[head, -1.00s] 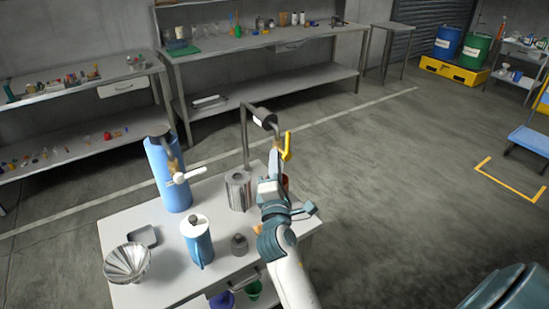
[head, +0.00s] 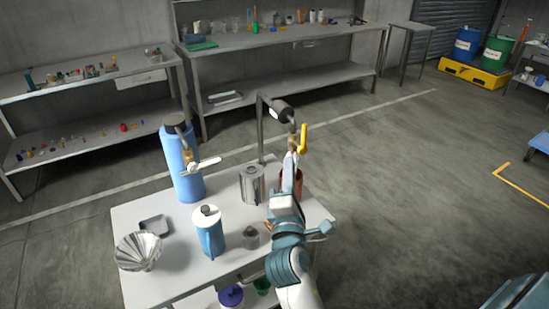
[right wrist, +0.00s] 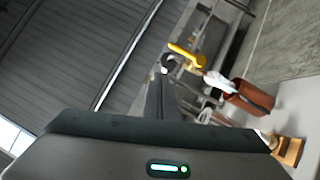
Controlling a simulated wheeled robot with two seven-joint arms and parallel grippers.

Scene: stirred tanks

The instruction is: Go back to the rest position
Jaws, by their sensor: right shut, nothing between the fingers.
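My right gripper (head: 291,166) is shut and empty. It is raised over the right part of the white table (head: 142,212), just below the yellow handle (head: 303,138) in the picture. I cannot tell whether it touches anything. In the right wrist view its fingers (right wrist: 158,92) point up the picture, and the yellow handle (right wrist: 186,54) shows right of them. A dark motor head (head: 281,109) on a stand is close behind. A red-brown vessel (head: 298,181) is partly hidden by the gripper. My left gripper is out of view.
Shelved benches line the back wall. The floor (head: 400,200) right of the table is clear.

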